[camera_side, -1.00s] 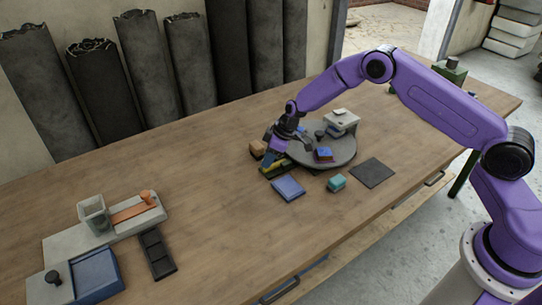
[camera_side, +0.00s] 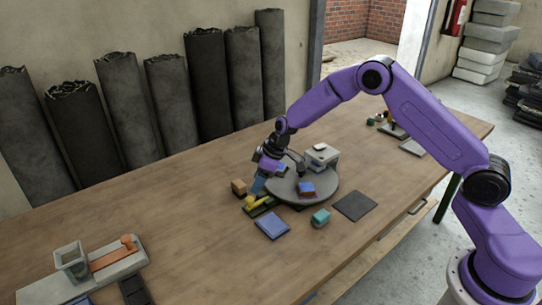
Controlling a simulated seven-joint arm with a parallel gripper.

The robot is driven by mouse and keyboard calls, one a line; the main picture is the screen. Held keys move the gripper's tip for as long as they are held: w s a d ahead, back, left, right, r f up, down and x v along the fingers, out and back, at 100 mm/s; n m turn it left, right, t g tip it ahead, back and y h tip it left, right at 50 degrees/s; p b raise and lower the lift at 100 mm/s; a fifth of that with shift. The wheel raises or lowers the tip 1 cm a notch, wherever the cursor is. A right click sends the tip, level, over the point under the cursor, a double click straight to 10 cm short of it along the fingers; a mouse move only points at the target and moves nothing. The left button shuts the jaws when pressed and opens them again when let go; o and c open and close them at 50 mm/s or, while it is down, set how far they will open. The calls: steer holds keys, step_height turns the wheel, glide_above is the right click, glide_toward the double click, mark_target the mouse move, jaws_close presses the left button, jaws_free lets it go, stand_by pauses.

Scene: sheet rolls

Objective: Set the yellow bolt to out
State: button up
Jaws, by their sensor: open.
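The yellow bolt (camera_side: 256,201) lies on a small dark green base (camera_side: 262,210) on the table, at the left front edge of the round grey turntable (camera_side: 322,190). My gripper (camera_side: 259,188) points down, with its blue fingertips right at the bolt's far side. It is open. At this size I cannot tell whether the fingers touch the bolt or straddle it, and they hide part of it.
A wooden block (camera_side: 239,188) stands just left of my gripper. A blue tray (camera_side: 272,226) and a teal block (camera_side: 321,218) lie in front. The turntable carries a blue-and-orange block (camera_side: 306,189) and a grey box (camera_side: 322,156). The table's middle left is clear.

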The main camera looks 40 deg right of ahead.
steer(key=v, duration=1)
steer(key=s+a+r+n+g, duration=0.1)
steer(key=s+a+r, duration=0.1)
steer(key=s, duration=0.6)
steer(key=s+a+r+g, duration=0.1)
steer(key=s+a+r, duration=0.15)
steer(key=s, duration=0.45)
steer(key=s+a+r+n, duration=0.1)
steer(key=s+a+r, duration=0.1)
steer(key=s, duration=0.6)
steer(key=s+d+h, duration=0.1)
steer(key=s+d, duration=0.3)
steer(key=s, duration=0.4)
steer(key=s+d+n+g+h, duration=0.1)
steer(key=s+d, duration=0.3)
steer(key=s, duration=0.5)
steer(key=shift+s+d+r+n+h, duration=0.2)
steer(key=shift+d+r+n+h, duration=0.1)
steer(key=shift+r+h, duration=0.1)
